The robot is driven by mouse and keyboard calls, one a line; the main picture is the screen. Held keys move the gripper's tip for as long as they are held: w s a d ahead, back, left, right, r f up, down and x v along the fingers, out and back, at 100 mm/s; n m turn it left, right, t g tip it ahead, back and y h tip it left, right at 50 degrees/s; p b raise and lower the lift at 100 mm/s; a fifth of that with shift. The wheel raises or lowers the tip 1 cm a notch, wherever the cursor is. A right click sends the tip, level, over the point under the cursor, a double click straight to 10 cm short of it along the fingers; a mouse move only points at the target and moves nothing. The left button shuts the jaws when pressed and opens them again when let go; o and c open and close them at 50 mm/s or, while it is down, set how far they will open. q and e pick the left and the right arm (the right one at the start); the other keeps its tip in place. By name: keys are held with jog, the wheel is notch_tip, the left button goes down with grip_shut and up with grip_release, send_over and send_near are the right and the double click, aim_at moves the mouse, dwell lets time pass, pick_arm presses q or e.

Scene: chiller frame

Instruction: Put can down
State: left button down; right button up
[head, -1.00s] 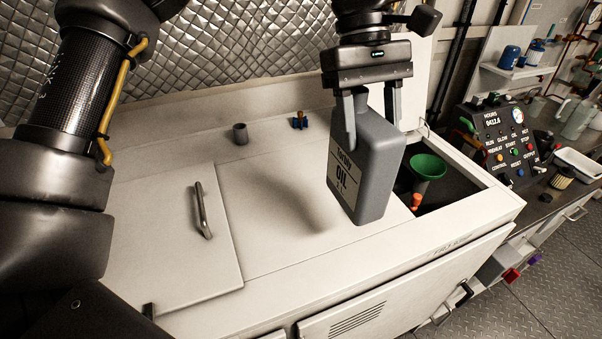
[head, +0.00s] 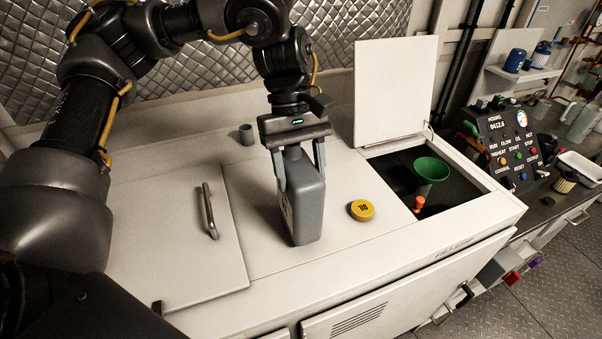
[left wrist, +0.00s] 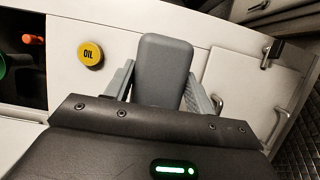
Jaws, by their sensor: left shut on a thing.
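The grey oil can (head: 308,205) is upright on or just above the white cabinet top, left of the yellow oil cap; I cannot tell for sure whether its base touches. My left gripper (head: 300,182) is shut on the can near its top, one finger on each side. In the left wrist view the can (left wrist: 165,65) shows between the two fingers (left wrist: 160,88). My right gripper is not in view.
The yellow cap (head: 361,210) lies on the white cabinet top (head: 350,250). Right of it is an open hatch with a green funnel (head: 430,170) and an orange-red knob (head: 419,203). The raised lid (head: 395,90) stands behind. A handle (head: 210,212) sits on the left panel.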

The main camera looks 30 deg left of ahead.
pick_arm(q)
jog(key=shift+w+f, duration=0.1)
jog(key=shift+f, duration=0.7)
jog(key=c, duration=0.5)
grip_release()
jog(key=shift+f, duration=0.15)
jog(key=shift+r, duration=0.3)
jog(key=p+v, duration=0.1)
jog(key=v, duration=1)
jog(key=shift+a+r, duration=0.1)
jog(key=shift+r, duration=0.25)
